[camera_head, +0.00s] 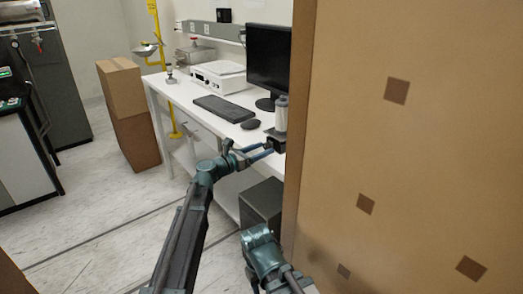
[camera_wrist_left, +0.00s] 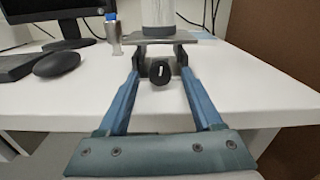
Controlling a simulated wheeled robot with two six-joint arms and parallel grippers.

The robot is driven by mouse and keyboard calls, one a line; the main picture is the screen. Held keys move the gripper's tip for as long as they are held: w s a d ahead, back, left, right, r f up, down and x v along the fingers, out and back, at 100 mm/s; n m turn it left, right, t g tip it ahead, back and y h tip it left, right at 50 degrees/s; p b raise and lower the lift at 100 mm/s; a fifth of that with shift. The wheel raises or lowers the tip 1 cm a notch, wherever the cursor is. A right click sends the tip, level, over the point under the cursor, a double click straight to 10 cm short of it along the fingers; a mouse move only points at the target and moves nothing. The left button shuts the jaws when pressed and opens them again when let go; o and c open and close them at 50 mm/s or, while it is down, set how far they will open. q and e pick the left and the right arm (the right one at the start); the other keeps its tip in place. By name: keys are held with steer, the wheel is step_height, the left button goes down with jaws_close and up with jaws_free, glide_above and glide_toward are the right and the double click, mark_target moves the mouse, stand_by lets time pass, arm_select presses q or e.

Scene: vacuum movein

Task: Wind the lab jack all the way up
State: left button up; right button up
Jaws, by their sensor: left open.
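The lab jack (camera_head: 277,143) stands at the near right of the white bench and carries a clear upright cylinder (camera_head: 281,114). In the left wrist view its flat top plate (camera_wrist_left: 158,39) and round black knob (camera_wrist_left: 160,73) face me, with the cylinder (camera_wrist_left: 159,14) on the plate. My left gripper (camera_head: 266,151) reaches in from the left. In the wrist view the left gripper (camera_wrist_left: 160,66) is open, its blue fingers either side of the knob. I cannot tell whether they touch it. The jack's lower part is mostly hidden. My right gripper is out of view.
A monitor (camera_head: 269,58), keyboard (camera_head: 223,108) and mouse (camera_head: 250,124) lie behind the jack on the bench. A metal item with a blue top (camera_wrist_left: 113,34) stands left of it. A tall brown panel (camera_head: 420,130) blocks the right side.

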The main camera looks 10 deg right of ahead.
arm_select(q)
steer(key=shift+c, duration=0.2)
jaws_close()
steer(key=shift+m, duration=1.4)
steer(key=shift+o, duration=0.2)
jaws_free()
steer(key=v, duration=1.4)
steer(key=shift+w, duration=0.15)
